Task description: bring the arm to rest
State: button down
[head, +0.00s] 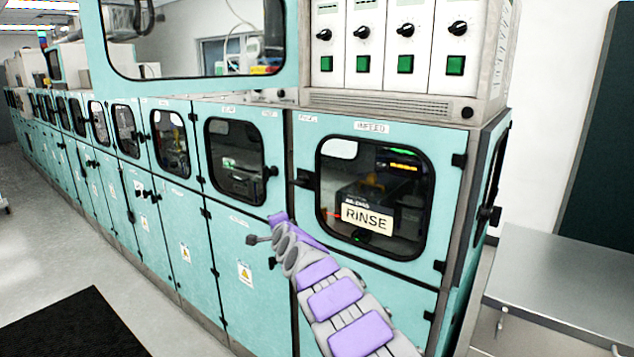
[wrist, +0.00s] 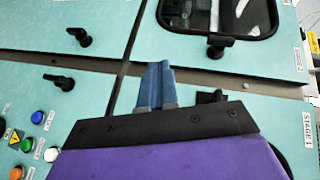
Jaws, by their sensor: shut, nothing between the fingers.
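My gripper (wrist: 155,85) shows in the wrist view as two blue fingers pressed together, shut and empty, beyond a black plate and a purple wrist cover. The fingers point at teal cabinet panels; I cannot tell the exact gap to them. In the head view my purple and grey arm (head: 335,298) reaches up from the lower right, in front of the teal machine (head: 262,205) and below the window with the RINSE sign (head: 367,217). The fingers cannot be made out clearly in the head view.
Black handles (wrist: 82,36) (wrist: 59,81) stick out from the panels near my gripper, and coloured buttons (wrist: 37,117) sit at the left. A metal bench (head: 560,275) stands right of the machine. A dark mat (head: 70,325) lies on open floor at the left.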

jog(key=s+d+n+g+h, duration=0.45)
jog(key=s+d+g, duration=0.25)
jog(key=s+d, duration=1.5)
jog(key=s+d+f+n+g, duration=0.1)
jog(key=s+f+n+g, duration=0.1)
jog(key=s, duration=1.3)
jog(key=s+d+f+n+g, duration=0.2)
jog(key=s+f+n+g, duration=0.1)
jog(key=s, duration=1.3)
jog(key=s+d+f+n+g, duration=0.1)
jog(key=s+f+g, duration=0.3)
jog(key=s, duration=1.2)
jog(key=shift+d+n+h, duration=0.3)
jog(key=shift+n+h, duration=0.05)
jog(key=shift+n, duration=0.3)
